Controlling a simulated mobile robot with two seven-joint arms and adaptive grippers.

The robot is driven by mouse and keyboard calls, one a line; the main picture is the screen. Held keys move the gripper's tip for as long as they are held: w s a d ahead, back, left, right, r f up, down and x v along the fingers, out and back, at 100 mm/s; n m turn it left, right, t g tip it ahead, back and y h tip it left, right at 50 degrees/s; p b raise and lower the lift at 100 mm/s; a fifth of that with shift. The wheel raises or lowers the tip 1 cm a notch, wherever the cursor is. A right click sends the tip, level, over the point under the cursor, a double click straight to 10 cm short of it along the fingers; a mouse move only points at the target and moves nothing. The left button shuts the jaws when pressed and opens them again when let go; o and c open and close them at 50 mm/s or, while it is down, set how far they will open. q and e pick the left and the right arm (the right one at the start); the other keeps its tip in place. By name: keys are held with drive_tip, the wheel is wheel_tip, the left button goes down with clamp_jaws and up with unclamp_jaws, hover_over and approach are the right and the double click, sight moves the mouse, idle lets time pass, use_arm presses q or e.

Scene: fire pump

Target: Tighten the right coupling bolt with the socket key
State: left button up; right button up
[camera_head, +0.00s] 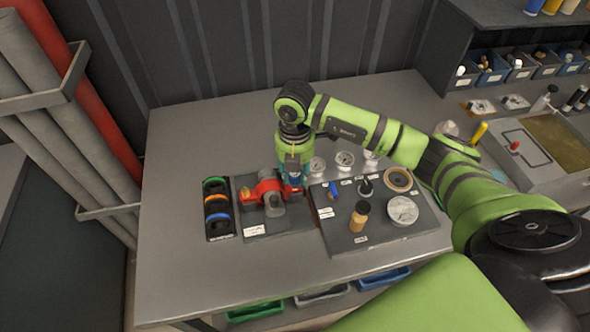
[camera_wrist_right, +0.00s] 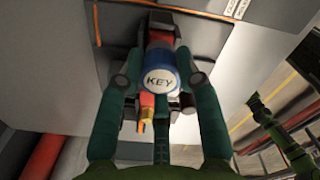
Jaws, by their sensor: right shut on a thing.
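My right gripper (camera_head: 292,170) reaches down over the right side of the red pump (camera_head: 267,188) on its dark base plate (camera_head: 251,229). My left gripper is out of view.
A black tray with green, orange and blue rings (camera_head: 217,207) lies left of the pump. Several gauges stand behind. The table's front left (camera_head: 185,275) is clear.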

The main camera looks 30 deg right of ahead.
drive_tip(key=m+p, duration=0.1)
drive_tip(key=m, duration=0.2)
drive_tip(key=shift+r, duration=0.1)
drive_tip(key=shift+m+p, duration=0.45)
drive_tip(key=shift+m, duration=0.35)
drive_tip(key=m+p, duration=0.1)
drive_tip(key=m, duration=0.1)
drive_tip(key=shift+m+p, duration=0.3)
drive_tip(key=shift+m, duration=0.1)
drive_tip(key=shift+m+p, duration=0.3)
drive_tip(key=shift+m, duration=0.6)
